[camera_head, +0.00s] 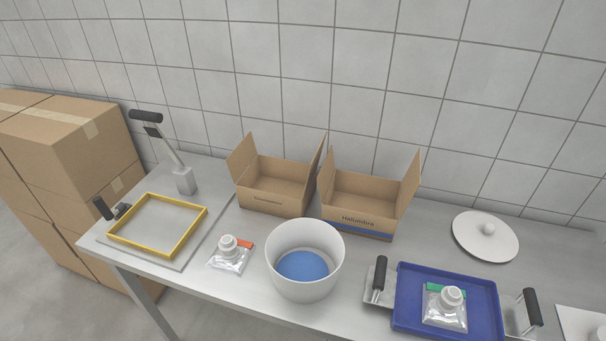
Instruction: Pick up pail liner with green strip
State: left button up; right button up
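The pail liner with the green strip (445,308) is a clear bag with a white fitment on top and a green strip along its far edge. It lies in the blue tray (404,309) at the lower right. A similar liner with an orange-red strip (228,256) lies on the bench left of centre. Neither of my grippers is in the head view, and nothing touches the green-strip liner except the tray under it.
The blue tray sits between two black handles (379,274) (532,307). A white pail (304,285) with a blue bottom stands left of it. Two open cartons (277,199) (372,212) stand behind. A yellow frame (124,240) lies left; a white lid (485,247) lies right.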

aim_at(444, 307)
jog(key=z, duration=1.2)
jog(key=i+j+u, duration=0.15)
jog(key=u, duration=0.95)
jog(key=j+z, duration=0.15)
jog(key=z, duration=1.2)
